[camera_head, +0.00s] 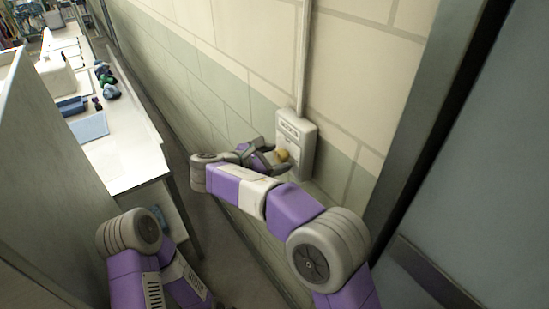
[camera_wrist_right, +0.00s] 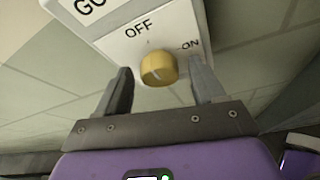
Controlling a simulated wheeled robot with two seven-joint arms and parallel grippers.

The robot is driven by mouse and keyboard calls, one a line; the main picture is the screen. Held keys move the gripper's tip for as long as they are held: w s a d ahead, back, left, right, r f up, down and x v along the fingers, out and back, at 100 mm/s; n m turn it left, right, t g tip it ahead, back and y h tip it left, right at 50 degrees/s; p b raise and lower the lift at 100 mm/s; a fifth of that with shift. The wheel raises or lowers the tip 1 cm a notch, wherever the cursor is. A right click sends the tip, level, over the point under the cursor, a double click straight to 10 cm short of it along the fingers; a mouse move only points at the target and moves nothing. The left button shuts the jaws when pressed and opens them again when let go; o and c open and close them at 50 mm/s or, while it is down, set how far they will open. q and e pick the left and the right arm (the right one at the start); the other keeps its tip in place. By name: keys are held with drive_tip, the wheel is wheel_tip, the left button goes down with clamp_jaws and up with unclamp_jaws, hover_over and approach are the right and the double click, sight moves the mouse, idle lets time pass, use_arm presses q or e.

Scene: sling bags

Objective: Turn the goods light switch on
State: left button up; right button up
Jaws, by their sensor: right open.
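The goods light switch is a pale box (camera_head: 307,151) on the wall with a round yellow knob (camera_head: 283,155). In the right wrist view, the knob (camera_wrist_right: 158,69) sits on the white switch face (camera_wrist_right: 118,45), with OFF printed above it and ON to its upper right. A faint mark shows on the knob; I cannot tell for sure which label it points to. My right gripper (camera_head: 279,161) is open at the switch. In the wrist view, its fingers (camera_wrist_right: 161,85) stand on either side of the knob with gaps visible. My left gripper is out of view.
A conduit (camera_head: 303,60) runs up the block wall from the box. A dark door frame (camera_head: 435,110) stands at right. A white counter (camera_head: 125,150) with a blue tray (camera_head: 72,106) and small items is at left. A narrow floor strip lies between counter and wall.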

drive_tip(key=shift+c, duration=0.3)
drive_tip(key=c, duration=1)
drive_tip(key=shift+f+m+t+b, duration=0.15)
drive_tip(key=shift+m+t+b, duration=0.25)
drive_tip(key=shift+b, duration=0.55)
drive_tip(key=m+t+b, duration=0.2)
drive_tip(key=m+b, duration=0.1)
drive_tip(key=b, duration=0.3)
drive_tip(key=m+t+b, duration=0.1)
drive_tip(key=m+b, duration=0.3)
drive_tip(key=b, duration=0.3)
drive_tip(key=f+m+t+b, duration=0.1)
drive_tip(key=m+t+b, duration=0.1)
drive_tip(key=m+b, duration=0.2)
drive_tip(key=shift+s+d+t+y+b, duration=0.2)
drive_tip(key=shift+t+y+b, duration=0.15)
drive_tip(key=shift+b, duration=1.05)
drive_tip(key=shift+r+m+t+b, duration=0.1)
drive_tip(key=shift+m+t+b, duration=0.15)
drive_tip(key=shift+m+b, duration=1)
drive_tip(key=o, duration=1.1)
drive_tip(key=shift+c, duration=0.2)
